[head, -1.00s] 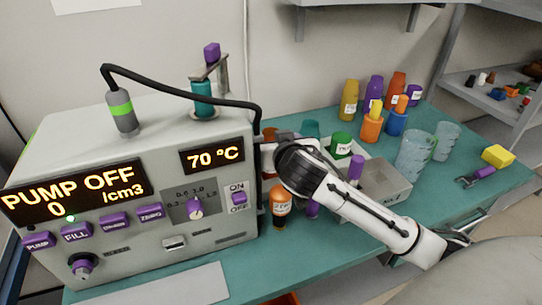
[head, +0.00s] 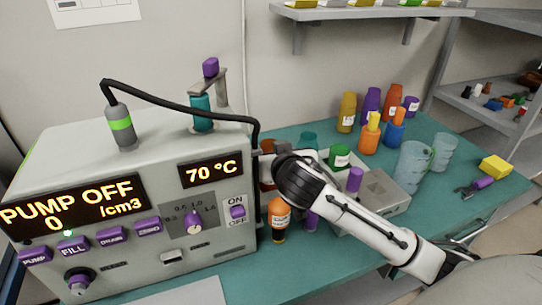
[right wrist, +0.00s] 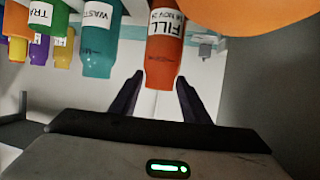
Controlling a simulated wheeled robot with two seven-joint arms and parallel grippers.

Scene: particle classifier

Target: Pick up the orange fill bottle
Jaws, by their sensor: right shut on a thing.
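The orange fill bottle (right wrist: 165,50), labelled FILL, appears upside down in the right wrist view. It sits between the two dark fingers of my right gripper (right wrist: 160,77), which is shut on it. In the head view, part of an orange bottle (head: 268,178) shows behind my right wrist, beside the machine's right side. The wrist hides most of it and the fingers. My left gripper is not in view.
The grey machine (head: 130,240) stands close left of my right wrist. A second orange bottle (head: 279,212) with a dark end is just below the wrist. A teal WASTE bottle (right wrist: 100,45), a green-capped container (head: 340,155) and a grey box (head: 383,192) are close by.

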